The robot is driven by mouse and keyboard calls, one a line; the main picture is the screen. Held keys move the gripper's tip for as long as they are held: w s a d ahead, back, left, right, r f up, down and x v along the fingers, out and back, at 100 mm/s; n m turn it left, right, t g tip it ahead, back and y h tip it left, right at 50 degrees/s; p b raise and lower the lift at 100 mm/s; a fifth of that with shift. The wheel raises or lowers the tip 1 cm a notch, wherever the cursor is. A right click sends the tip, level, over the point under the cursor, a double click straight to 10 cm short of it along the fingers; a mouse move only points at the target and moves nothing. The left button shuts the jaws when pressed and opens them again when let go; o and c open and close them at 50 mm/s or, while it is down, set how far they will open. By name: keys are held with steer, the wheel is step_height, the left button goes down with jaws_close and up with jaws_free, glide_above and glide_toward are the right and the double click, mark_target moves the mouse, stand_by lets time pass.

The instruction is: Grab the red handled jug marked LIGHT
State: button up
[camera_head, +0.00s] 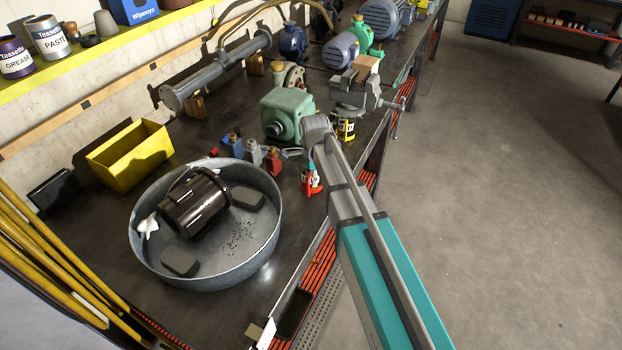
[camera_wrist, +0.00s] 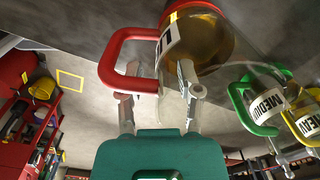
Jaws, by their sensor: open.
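The red-handled jug (camera_wrist: 215,48) is clear, with amber liquid and a partly visible white label, in the upper middle of the wrist view. Its red handle (camera_wrist: 122,50) loops out to the left. My gripper (camera_wrist: 156,85) is open, one finger near the handle's lower end and the other overlapping the jug body. I cannot tell whether either finger touches it. In the head view the red of the jug (camera_head: 312,188) shows at the bench's front edge, partly hidden by my arm.
A green-handled jug (camera_wrist: 266,103) marked MEDIUM and a yellow-handled jug (camera_wrist: 307,124) stand close by on the right. In the head view, a metal basin (camera_head: 145,255), small bottles (camera_head: 272,160) and a vise (camera_head: 350,92) are near. The floor to the right is clear.

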steer(key=shift+c, duration=0.3)
jaws_close()
stand_by(0.3)
